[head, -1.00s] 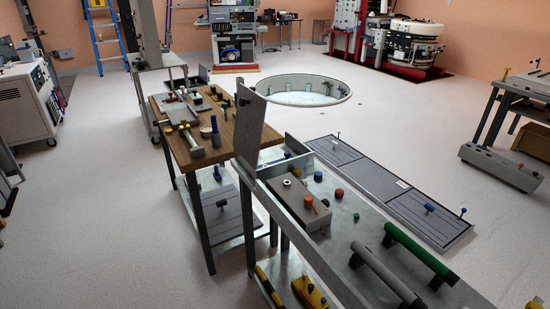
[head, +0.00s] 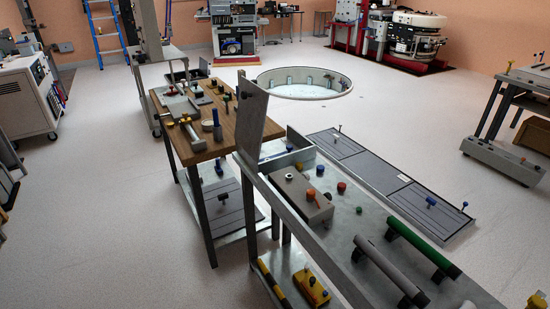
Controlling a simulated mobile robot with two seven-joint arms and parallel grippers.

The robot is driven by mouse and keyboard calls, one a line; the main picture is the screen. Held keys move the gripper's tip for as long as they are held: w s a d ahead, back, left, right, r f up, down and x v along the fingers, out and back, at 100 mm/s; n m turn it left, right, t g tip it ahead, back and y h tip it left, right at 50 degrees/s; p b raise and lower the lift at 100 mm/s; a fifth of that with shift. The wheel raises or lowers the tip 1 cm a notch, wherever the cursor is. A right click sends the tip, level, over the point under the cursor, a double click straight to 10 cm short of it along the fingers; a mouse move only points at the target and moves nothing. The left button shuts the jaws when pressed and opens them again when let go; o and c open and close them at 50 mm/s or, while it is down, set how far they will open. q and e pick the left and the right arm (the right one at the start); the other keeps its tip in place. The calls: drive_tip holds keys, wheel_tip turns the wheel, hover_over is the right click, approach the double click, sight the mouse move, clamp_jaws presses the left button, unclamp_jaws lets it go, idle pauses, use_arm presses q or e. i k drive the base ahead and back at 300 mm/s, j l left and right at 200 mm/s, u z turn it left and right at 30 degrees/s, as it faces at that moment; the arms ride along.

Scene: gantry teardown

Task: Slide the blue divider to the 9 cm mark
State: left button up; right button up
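I cannot make out a blue divider or a scale with a 9 cm mark in the head view. Which of these, if any, belongs to the divider I cannot tell. Neither of my grippers is in view.
The grey metal bench (head: 385,240) stands in front, with a grey box (head: 300,196), a green bar (head: 422,246) and an upright panel (head: 252,112). Behind it stand the wooden table (head: 232,135), the long floor tray (head: 400,205) and a round floor pit (head: 300,93).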

sight(290, 148)
drive_tip(key=i+u, duration=0.7)
